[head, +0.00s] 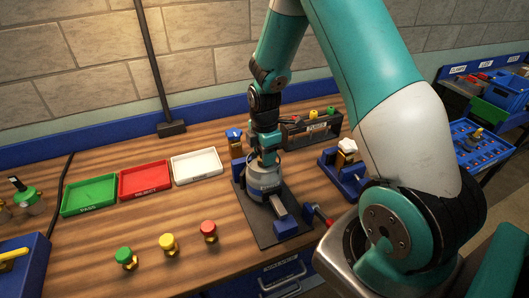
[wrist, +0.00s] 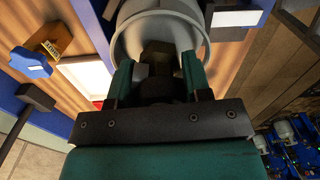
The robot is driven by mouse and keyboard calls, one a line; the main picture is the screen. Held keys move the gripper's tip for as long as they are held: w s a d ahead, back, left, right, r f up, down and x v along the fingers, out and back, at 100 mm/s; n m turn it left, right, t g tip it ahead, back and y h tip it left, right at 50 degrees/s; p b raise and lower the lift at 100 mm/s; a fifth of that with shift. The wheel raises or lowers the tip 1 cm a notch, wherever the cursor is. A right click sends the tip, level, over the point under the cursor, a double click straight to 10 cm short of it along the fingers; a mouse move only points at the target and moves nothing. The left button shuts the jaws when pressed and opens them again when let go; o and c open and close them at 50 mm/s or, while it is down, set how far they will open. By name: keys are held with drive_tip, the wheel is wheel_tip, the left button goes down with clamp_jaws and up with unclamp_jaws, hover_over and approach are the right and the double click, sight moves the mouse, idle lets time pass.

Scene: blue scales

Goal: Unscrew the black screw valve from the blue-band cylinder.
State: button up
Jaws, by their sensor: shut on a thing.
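My gripper (head: 265,158) points down onto the top of a grey cylinder (head: 265,185) on the workbench. The wrist view shows its two green fingers (wrist: 157,75) on either side of a dark block, the black screw valve (wrist: 157,52), and shut on it. The valve sits inside the round grey collar (wrist: 125,45) of the cylinder. In the head view the gripper hides the valve. I cannot clearly make out the blue band or the valve's threads.
The cylinder stands at a blue vise on a dark plate (head: 252,222). Green (head: 90,207), red (head: 146,195) and white (head: 218,178) trays lie left. Several coloured-knob valves stand in front. A red-handled tool (head: 320,216) and a blue fixture (head: 345,188) are right.

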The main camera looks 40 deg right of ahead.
drive_tip(key=n, duration=0.3)
drive_tip(key=shift+s, duration=0.1)
drive_tip(key=shift+r, duration=0.1)
drive_tip(key=shift+r, duration=0.1)
drive_tip(key=shift+r+p, duration=1.25)
drive_tip(key=shift+r, duration=0.1)
drive_tip(key=shift+r+p, duration=1.95)
drive_tip(key=shift+r, duration=0.6)
drive_tip(key=shift+f, duration=0.15)
